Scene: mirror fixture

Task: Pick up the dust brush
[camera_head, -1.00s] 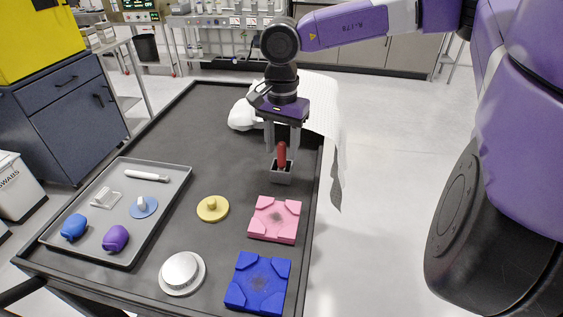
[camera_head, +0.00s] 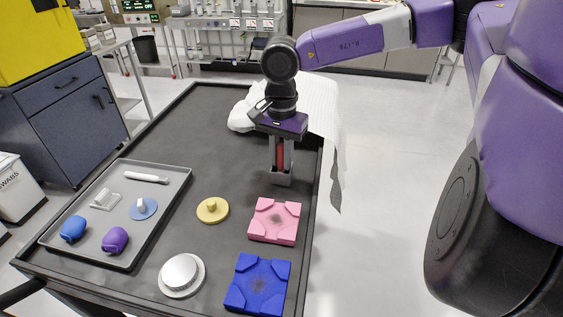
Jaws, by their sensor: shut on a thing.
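The dust brush (camera_head: 281,154) shows as an upright red handle standing in a small grey holder (camera_head: 281,180) near the right side of the cart top. Its lower end is hidden inside the holder. My gripper (camera_head: 281,166) points straight down over the holder, its two fingers on either side of the red handle and shut on it. The fingertips are close to the holder's rim.
A pink block (camera_head: 274,221) and a blue block (camera_head: 258,284) lie in front of the holder. A yellow disc (camera_head: 212,210) and a white round piece (camera_head: 181,274) lie to the left. A grey tray (camera_head: 122,166) holds several small items. A white cloth (camera_head: 318,100) hangs over the cart's right edge.

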